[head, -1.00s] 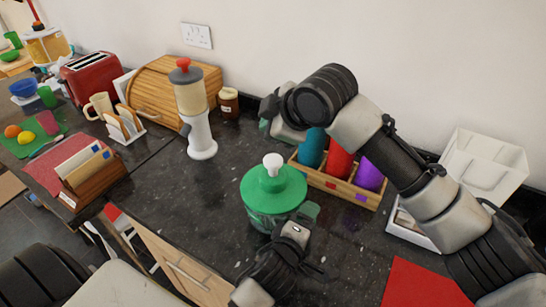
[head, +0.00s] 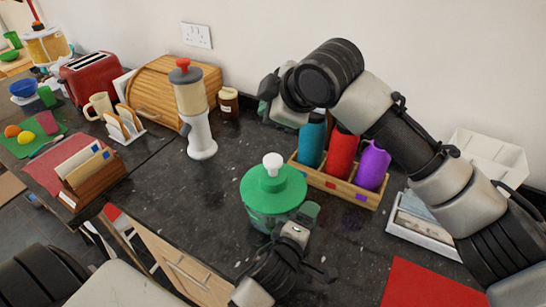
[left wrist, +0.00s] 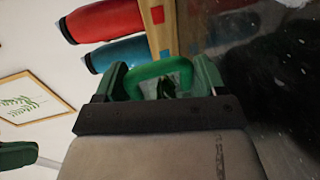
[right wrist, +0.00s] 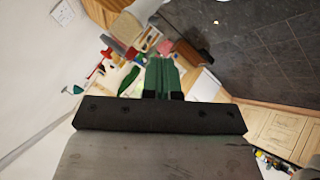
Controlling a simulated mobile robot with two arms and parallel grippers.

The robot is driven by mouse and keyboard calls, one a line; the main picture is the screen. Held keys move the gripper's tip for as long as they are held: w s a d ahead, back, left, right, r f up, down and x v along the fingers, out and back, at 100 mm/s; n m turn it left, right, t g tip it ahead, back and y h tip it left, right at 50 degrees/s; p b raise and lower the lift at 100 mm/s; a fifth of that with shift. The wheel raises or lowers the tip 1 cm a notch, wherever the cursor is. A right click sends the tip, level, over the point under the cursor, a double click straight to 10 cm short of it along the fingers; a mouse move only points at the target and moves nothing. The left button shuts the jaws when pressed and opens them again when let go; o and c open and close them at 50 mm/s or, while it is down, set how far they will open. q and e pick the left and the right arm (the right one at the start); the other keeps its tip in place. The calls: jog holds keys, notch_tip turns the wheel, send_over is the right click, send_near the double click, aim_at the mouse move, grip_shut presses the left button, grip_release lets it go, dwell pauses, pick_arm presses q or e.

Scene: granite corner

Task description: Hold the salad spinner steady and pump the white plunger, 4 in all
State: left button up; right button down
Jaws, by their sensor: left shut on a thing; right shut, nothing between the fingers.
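The salad spinner (head: 258,192) stands on the dark counter, with a green lid, a clear bowl and a white plunger (head: 273,162) sticking up from the lid's middle. My left gripper (head: 288,221) is shut on the near right side of the spinner. In the left wrist view its green fingers (left wrist: 160,74) sit on both sides of the spinner's green and clear part (left wrist: 163,72). My right gripper (head: 268,98) is raised behind the spinner, before the wall, apart from the plunger. In the right wrist view its fingers (right wrist: 162,76) are together and empty.
A wooden crate (head: 335,188) with teal, red and purple bottles stands right of the spinner. A white grinder-like device (head: 201,140) and a wooden bread box (head: 150,95) stand behind left. A white tray (head: 420,232) and red mat (head: 415,285) lie at right.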

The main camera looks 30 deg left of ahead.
aim_at(271, 159)
jog(key=shift+w+f, duration=0.1)
jog(key=shift+f, duration=4.3)
jog(key=shift+f, duration=0.35)
jog(key=shift+d+f, duration=0.1)
jog(key=shift+f, duration=1.55)
jog(key=shift+r, duration=2.05)
jog(key=shift+r, duration=2.55)
